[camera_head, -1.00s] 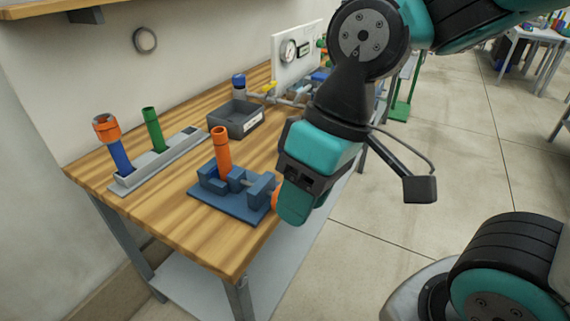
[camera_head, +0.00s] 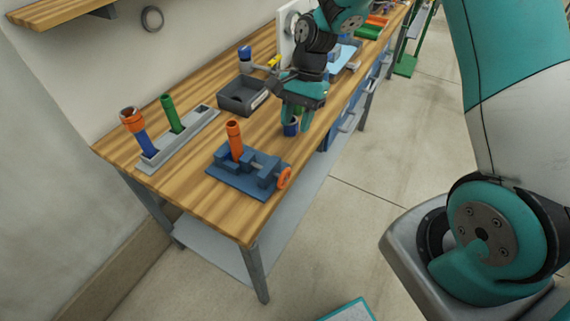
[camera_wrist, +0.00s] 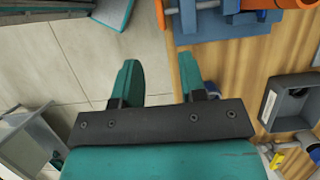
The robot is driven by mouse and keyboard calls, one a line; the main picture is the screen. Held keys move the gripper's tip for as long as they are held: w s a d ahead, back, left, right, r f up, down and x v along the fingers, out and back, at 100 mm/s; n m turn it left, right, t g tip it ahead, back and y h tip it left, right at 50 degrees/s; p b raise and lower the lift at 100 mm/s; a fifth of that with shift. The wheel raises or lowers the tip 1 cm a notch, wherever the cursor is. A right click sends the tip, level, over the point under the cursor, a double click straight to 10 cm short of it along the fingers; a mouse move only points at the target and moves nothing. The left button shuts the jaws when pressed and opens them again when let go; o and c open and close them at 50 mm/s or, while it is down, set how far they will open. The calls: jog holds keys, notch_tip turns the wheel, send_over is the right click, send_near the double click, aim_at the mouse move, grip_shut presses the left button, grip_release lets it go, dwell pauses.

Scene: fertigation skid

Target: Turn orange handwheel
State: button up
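The orange handwheel (camera_head: 285,177) is on the right end of a blue vise (camera_head: 263,182) near the table's front edge. An upright orange tube (camera_head: 235,141) stands in the vise. In the wrist view the handwheel (camera_wrist: 160,14) shows edge-on at the top, beside the blue vise (camera_wrist: 203,18). My gripper (camera_head: 295,120) is apart from the handwheel, farther back along the table edge. In the wrist view my gripper (camera_wrist: 161,80) has its fingers spread, with only floor and table edge seen between them.
A grey rack (camera_head: 185,138) holds a green tube (camera_head: 171,113) and a blue tube with an orange top (camera_head: 133,122). A dark grey bin (camera_head: 238,97) stands behind the vise. A small blue object (camera_head: 290,130) is by my fingers. Wood left of the vise is bare.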

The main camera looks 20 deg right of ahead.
aim_at(285, 171)
jog(key=p+x, duration=0.2)
jog(key=x, duration=1.1)
jog(key=shift+f+p, duration=0.15)
jog(key=shift+p, duration=0.15)
grip_shut()
